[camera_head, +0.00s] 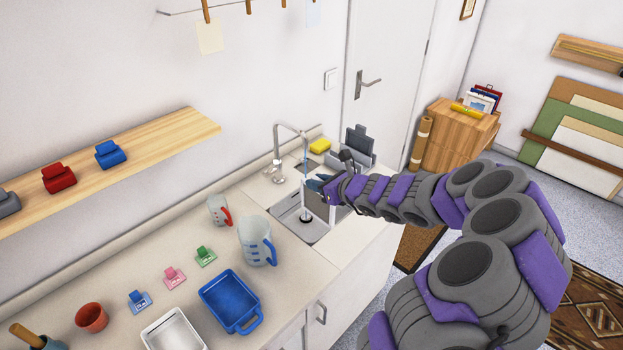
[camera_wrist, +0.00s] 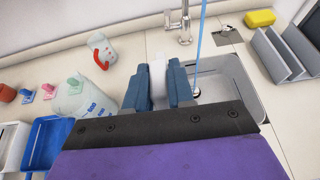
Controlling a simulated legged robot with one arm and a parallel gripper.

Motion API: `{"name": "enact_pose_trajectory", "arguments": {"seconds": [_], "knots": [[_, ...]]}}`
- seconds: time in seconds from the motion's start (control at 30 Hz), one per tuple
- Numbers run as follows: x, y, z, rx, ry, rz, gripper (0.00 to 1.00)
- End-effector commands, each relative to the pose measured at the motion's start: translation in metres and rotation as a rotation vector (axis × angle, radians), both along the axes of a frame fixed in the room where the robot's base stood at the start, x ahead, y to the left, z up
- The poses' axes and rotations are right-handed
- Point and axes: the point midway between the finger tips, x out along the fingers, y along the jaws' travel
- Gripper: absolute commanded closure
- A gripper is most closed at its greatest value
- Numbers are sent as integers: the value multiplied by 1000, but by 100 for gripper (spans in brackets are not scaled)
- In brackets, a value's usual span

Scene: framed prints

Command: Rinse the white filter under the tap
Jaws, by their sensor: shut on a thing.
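My gripper (camera_head: 318,185) is over the sink (camera_head: 288,226), with the arm reaching in from the right. In the wrist view, its two blue-grey fingers (camera_wrist: 157,90) are shut on the white filter (camera_wrist: 157,72), which shows as a narrow white strip between them. The tap (camera_head: 279,165) stands at the sink's back edge and is running. Its blue water stream (camera_wrist: 199,45) falls to the drain, just right of the fingers in the wrist view. The filter looks beside the stream there; the fingers hide much of it.
A measuring jug (camera_head: 256,242) and a red-handled cup (camera_head: 219,211) stand left of the sink. A blue tray (camera_head: 229,300) and a white tray (camera_head: 172,332) are at the counter's front.

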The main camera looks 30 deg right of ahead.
Motion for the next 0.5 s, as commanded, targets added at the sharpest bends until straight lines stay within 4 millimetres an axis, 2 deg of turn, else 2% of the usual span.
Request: {"name": "enact_pose_trajectory", "arguments": {"seconds": [0.5], "knots": [[43, -9, -8, -3, 2, 0, 100]]}}
